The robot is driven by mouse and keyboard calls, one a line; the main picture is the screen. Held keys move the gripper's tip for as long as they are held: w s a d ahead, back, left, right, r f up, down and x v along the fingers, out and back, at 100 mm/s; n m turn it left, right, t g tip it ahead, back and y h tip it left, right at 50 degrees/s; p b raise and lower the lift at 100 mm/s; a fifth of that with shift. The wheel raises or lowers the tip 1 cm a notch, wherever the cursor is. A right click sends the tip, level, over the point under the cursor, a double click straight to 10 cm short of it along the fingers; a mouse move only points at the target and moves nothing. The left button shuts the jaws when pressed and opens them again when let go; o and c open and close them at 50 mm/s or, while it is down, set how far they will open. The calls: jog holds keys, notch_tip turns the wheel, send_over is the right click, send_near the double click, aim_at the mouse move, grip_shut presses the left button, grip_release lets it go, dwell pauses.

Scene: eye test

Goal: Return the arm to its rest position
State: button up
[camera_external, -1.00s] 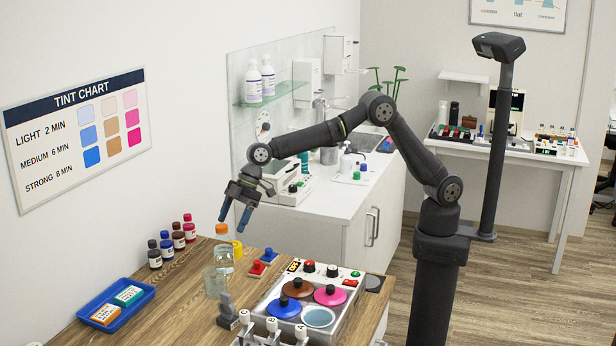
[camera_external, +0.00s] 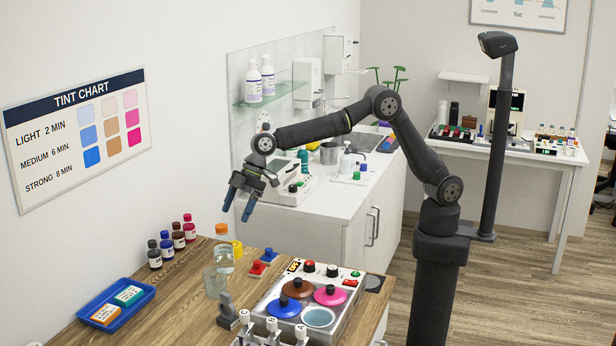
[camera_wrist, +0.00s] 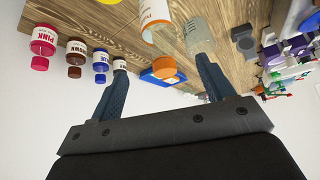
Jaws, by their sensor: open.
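My gripper (camera_external: 238,202) is open and empty. In the external view it hangs in the air above the back of the wooden bench (camera_external: 190,300), its blue fingers pointing down. In the wrist view my gripper (camera_wrist: 160,88) shows two dark blue fingers spread wide, with nothing held between them. An orange-capped bottle (camera_wrist: 158,35) shows beyond the fingers in the wrist view. My arm reaches left from its column, with the elbow raised.
The bench holds a tint bath (camera_external: 310,295) with coloured lids, a clear beaker (camera_external: 213,283), an orange-capped bottle (camera_external: 223,258), a blue tray (camera_external: 118,318) and several dye bottles (camera_external: 178,236). A white sink counter (camera_external: 335,205) stands behind. The air around the gripper looks clear.

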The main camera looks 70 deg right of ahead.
aim_at(224, 225)
jog(key=x, duration=1)
jog(key=shift+f, duration=0.1)
notch_tip(224, 225, up, 2)
jog(key=shift+r, duration=0.95)
